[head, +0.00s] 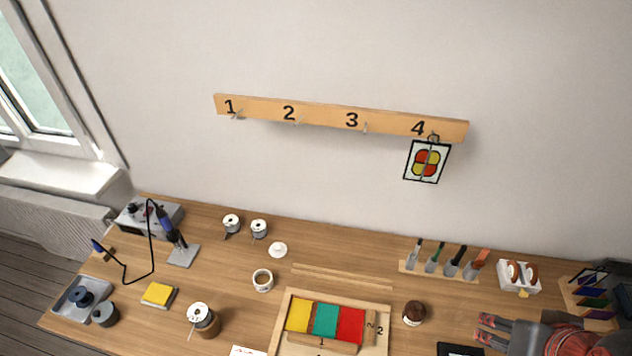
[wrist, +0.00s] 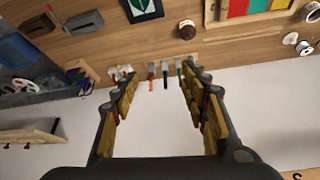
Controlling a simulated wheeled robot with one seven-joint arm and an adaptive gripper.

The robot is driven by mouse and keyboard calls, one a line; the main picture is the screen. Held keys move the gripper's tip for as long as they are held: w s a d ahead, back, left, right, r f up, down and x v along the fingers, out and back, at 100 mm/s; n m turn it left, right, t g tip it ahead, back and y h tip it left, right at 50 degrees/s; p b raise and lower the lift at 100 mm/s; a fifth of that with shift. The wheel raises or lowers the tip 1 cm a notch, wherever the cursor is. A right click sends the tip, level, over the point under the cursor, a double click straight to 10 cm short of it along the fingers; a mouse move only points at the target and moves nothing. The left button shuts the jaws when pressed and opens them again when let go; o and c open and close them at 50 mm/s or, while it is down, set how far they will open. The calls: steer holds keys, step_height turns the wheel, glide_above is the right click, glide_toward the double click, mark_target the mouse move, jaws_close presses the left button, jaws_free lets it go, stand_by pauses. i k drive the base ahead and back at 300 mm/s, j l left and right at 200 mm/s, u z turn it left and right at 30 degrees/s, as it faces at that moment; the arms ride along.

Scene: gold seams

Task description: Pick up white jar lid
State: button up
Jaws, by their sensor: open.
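The white jar lid (head: 278,249) is a small round white disc with a knob. In the wrist view, a small white disc near the right edge (wrist: 290,38) appears to be the same lid. My gripper (head: 484,328) is at the lower right in the head view, far to the right of the lid. In the wrist view its fingers (wrist: 160,75) are spread apart with nothing between them.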

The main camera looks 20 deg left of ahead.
mark_target(276, 250)
steer(key=u, duration=1.6)
